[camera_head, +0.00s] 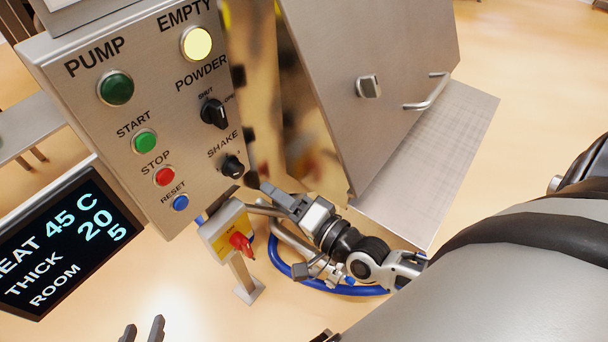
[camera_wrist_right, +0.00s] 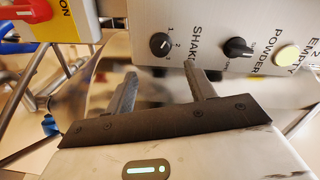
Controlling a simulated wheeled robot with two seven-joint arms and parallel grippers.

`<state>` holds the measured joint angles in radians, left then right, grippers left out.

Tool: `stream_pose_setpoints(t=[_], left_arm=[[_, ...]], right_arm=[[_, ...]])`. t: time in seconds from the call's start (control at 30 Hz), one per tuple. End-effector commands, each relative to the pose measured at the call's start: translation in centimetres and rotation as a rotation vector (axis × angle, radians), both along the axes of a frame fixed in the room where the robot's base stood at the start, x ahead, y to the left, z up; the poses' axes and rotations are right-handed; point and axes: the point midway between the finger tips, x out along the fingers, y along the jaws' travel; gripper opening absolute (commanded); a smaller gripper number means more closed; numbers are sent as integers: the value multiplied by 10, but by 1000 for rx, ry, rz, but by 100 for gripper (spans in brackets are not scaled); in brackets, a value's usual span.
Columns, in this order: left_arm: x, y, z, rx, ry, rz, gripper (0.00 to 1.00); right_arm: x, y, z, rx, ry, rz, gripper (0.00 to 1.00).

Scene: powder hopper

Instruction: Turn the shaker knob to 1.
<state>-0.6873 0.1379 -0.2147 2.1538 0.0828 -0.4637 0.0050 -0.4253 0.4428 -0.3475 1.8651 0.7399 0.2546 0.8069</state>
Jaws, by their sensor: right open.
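The shaker knob (camera_head: 232,166) is a small black dial under the SHAKE label, low on the right of the steel control panel (camera_head: 75,52). In the right wrist view the knob (camera_wrist_right: 160,45) has small numerals beside it; I cannot tell surely which one its mark points to. My right gripper (camera_head: 252,184) is just below and right of the knob in the head view. In the right wrist view its two fingers (camera_wrist_right: 160,72) are apart and empty, with the knob beyond the gap, not gripped. My left gripper (camera_head: 143,332) shows only two separated fingertips at the bottom edge.
The black POWDER knob (camera_head: 214,113) sits above the shaker knob, with green, red and blue buttons to its left. A yellow box with a red switch (camera_head: 240,243) stands below the panel. A steel hopper door (camera_head: 372,50) and a blue hose (camera_head: 330,289) are close to my right arm.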

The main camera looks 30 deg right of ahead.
Motion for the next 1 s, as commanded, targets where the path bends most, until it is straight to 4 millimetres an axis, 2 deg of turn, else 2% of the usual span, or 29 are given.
stream_pose_setpoints(t=[0.03,0.1,0.33,1.0], left_arm=[[0,0,-1,0,2,0,36],[0,0,-2,0,3,0,36],[0,0,-3,-2,2,0,36],[1,0,1,-4,-5,2,36]], right_arm=[[-13,-4,-1,-1,4,2,54],[-27,-9,0,-1,4,2,54],[-54,-18,1,-2,2,0,54],[-59,-18,2,-10,0,4,54]])
